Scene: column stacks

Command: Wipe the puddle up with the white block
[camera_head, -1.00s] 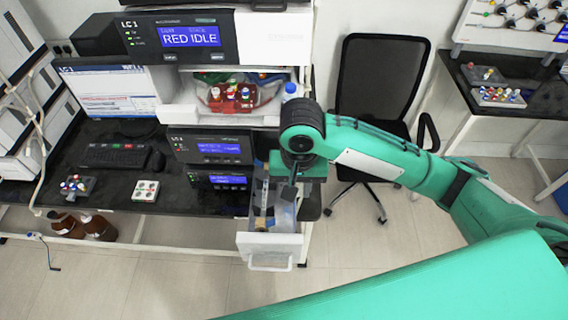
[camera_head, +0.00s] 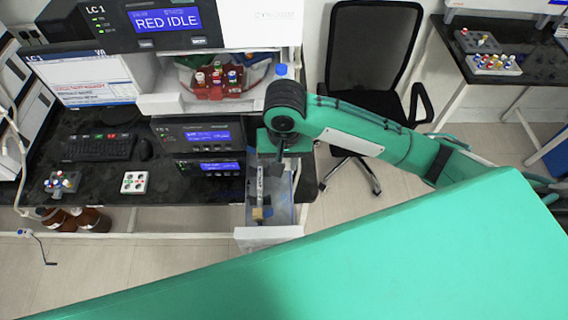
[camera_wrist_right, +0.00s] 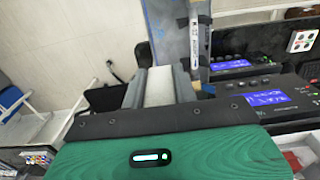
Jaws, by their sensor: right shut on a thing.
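The white block (camera_wrist_right: 159,86) is held between the fingers of my right gripper (camera_wrist_right: 160,88) in the right wrist view. In the head view my right gripper (camera_head: 280,152) points down over the back of an open drawer (camera_head: 268,236); the block cannot be made out there. In the wrist view the drawer's blue-grey floor (camera_wrist_right: 170,45) lies beyond the fingertips. I cannot make out a puddle in either view. My left gripper is not in view.
A white pen-like stick (camera_head: 260,185) and a small brownish piece (camera_head: 262,213) are in the drawer. Instruments with blue screens (camera_head: 207,136) stand to its left. A blue-capped bottle (camera_head: 281,72) stands behind my wrist. A black chair (camera_head: 368,55) is to the right.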

